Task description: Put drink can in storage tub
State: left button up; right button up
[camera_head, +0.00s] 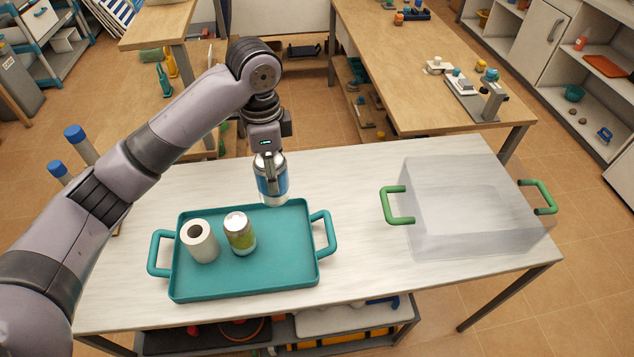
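My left gripper (269,168) is shut on a blue and silver can (273,188). It holds the can upright over the back edge of the teal tray (285,272), and a finger covers part of the can's upper side. A second can (240,234), yellow-green with a silver top, stands upright on the tray. The storage tub (450,240) is a clear, see-through box with green handles on the right of the table, and it looks empty. My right gripper is not in view.
A white paper roll (199,241) stands on the tray, left of the yellow-green can. The pale table (345,200) is bare between tray and tub. A wooden workbench (420,70) with tools stands behind, and shelves (585,85) stand at the far right.

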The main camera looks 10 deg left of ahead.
aim_at(437, 220)
jog(key=i+l+u, duration=0.3)
jog(key=l, duration=1.15)
jog(key=k+l+u, duration=0.1)
jog(key=l+u, duration=0.2)
jog(key=l, duration=1.15)
